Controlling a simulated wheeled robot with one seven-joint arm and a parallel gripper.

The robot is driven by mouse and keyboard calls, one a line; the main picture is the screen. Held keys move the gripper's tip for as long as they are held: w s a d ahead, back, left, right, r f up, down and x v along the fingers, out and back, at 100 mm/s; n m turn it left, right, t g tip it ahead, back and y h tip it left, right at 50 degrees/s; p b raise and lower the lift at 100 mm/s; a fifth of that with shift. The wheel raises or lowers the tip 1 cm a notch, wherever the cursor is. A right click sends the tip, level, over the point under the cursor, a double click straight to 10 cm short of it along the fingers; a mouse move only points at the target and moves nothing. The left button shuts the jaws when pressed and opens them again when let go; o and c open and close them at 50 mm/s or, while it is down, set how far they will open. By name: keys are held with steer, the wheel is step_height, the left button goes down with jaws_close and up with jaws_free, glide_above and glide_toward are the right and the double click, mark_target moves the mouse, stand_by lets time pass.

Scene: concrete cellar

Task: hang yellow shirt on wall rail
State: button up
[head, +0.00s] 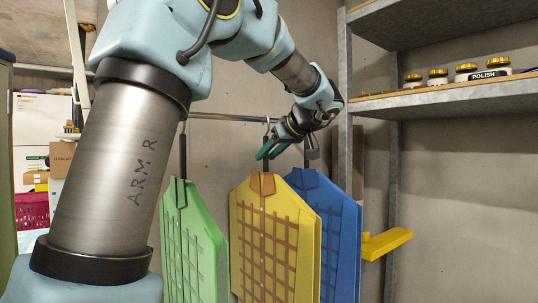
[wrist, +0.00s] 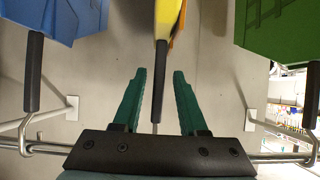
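The yellow shirt (head: 250,245), with orange checks and collar, hangs upright between the green and blue shirts. Its lower end is cut off by the head view's edge. My gripper (head: 264,152) is at its hanger stem, just above the collar. In the wrist view, the black stem (wrist: 158,80) lies between my green fingers (wrist: 159,72), with a gap on each side; they are open and not clamping it. The shirt's yellow edge (wrist: 165,20) shows beyond the fingertips. The wall rail (head: 225,117) runs behind my gripper. The hook's top shows near the rail, but its contact is unclear.
A green shirt (head: 190,245) hangs to the left and a blue shirt (head: 340,240) close on the right, partly behind the yellow one.

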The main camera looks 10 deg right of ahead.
steer(key=shift+o, duration=0.6)
steer(key=shift+s+d, duration=0.15)
steer(key=shift+s, duration=0.1)
steer(key=b+v, duration=0.3)
steer(key=v, duration=0.7)
steer(key=shift+r, duration=0.25)
